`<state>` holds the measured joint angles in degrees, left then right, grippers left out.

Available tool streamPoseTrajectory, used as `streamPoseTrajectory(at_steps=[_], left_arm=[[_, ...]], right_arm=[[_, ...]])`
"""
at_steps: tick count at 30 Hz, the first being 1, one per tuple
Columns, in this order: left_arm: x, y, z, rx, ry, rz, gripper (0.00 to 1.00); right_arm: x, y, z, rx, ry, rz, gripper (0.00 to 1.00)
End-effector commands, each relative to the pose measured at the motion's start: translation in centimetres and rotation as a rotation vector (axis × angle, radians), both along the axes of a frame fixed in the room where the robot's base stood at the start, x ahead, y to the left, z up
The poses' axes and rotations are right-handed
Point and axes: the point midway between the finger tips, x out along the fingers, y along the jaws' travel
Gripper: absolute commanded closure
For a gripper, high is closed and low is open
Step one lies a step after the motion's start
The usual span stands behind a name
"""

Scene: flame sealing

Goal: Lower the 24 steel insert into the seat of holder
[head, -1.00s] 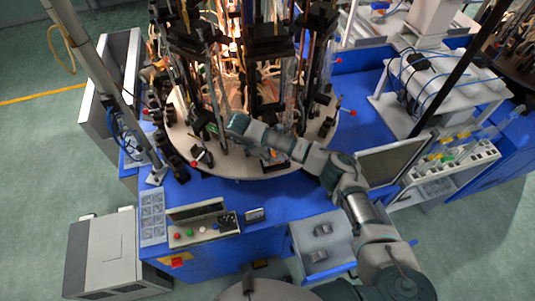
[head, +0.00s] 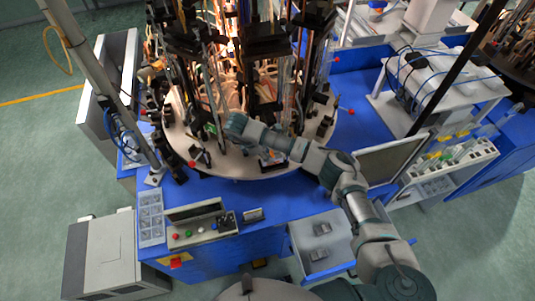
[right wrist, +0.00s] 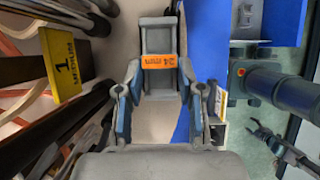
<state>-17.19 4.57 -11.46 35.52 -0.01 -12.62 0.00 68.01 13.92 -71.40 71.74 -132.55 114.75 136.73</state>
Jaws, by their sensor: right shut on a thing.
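The steel insert (right wrist: 159,36) is a grey block with an orange label printed 24, which shows upside down in the right wrist view. My right gripper (right wrist: 160,80) is shut on it, with blue-padded fingers on both sides. In the head view my right arm reaches over the front of the round turntable (head: 240,167), and its wrist (head: 243,127) hides the gripper and insert. I cannot make out the holder's seat or whether the insert touches it.
Dark fixtures, rods and tubes (head: 265,45) crowd the turntable behind my wrist. A yellow tag (right wrist: 65,62) reading 1 MEDIUM is left of the gripper. A button panel (head: 202,230) stands in front, and a monitor (head: 393,160) stands right of my arm.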

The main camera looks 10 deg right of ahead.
Motion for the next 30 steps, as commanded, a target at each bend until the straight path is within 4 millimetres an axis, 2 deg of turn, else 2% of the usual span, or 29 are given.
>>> streamPoseTrajectory(at_steps=[17, 30], left_arm=[[-0.02, 0.01, -0.08, 0.0, 0.0, 0.0, 0.38], [-0.03, 0.01, -0.6, 0.0, 0.0, 0.0, 0.38]], right_arm=[[0.04, 0.03, 0.02, -0.001, -0.001, 0.0, 1.0], [0.03, 0.02, -0.68, -0.001, 0.0, -0.001, 1.0]])
